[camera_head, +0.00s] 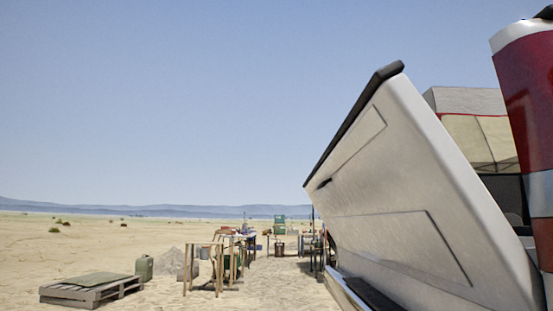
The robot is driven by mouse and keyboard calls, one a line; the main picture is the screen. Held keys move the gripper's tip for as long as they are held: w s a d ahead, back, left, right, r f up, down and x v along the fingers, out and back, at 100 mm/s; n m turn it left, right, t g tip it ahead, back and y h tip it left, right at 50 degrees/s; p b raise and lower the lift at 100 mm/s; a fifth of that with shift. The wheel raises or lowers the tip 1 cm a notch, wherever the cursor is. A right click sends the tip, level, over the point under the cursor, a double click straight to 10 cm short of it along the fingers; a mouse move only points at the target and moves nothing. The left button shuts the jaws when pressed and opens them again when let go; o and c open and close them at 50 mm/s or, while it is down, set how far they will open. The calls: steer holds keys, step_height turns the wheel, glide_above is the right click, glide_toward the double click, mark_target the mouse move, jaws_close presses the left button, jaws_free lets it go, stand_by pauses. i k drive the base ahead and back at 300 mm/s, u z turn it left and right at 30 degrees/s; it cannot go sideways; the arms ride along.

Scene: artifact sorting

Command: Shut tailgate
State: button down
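The tailgate (400,180) is a large pale panel with a dark top edge, close on the right side of the head view. It stands tilted, neither flat nor fully upright, leaning to the left away from the vehicle. A small dark handle shows near its left edge. Part of the truck's body with a red and white tail light (527,110) stands at the far right edge. A bumper (345,291) shows below the tailgate. My gripper is not in view, so whether anything touches the tailgate cannot be seen.
A wooden pallet (91,291) and a green jerrycan (144,268) lie on the sand at left. Wooden trestle tables (232,262) with several items stand in the middle distance. A beige tent (478,135) rises behind the tailgate. Open sand lies at left.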

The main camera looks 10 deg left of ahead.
mark_target(392, 188)
steer(key=z, duration=0.25)
steer(key=k, duration=0.2)
steer(key=u, duration=1.9)
steer(key=i, duration=0.9)
steer(key=u, duration=0.3)
steer(key=i, duration=1.65)
steer(key=z, duration=1.5)
steer(key=i, duration=0.75)
steer(key=z, duration=0.8)
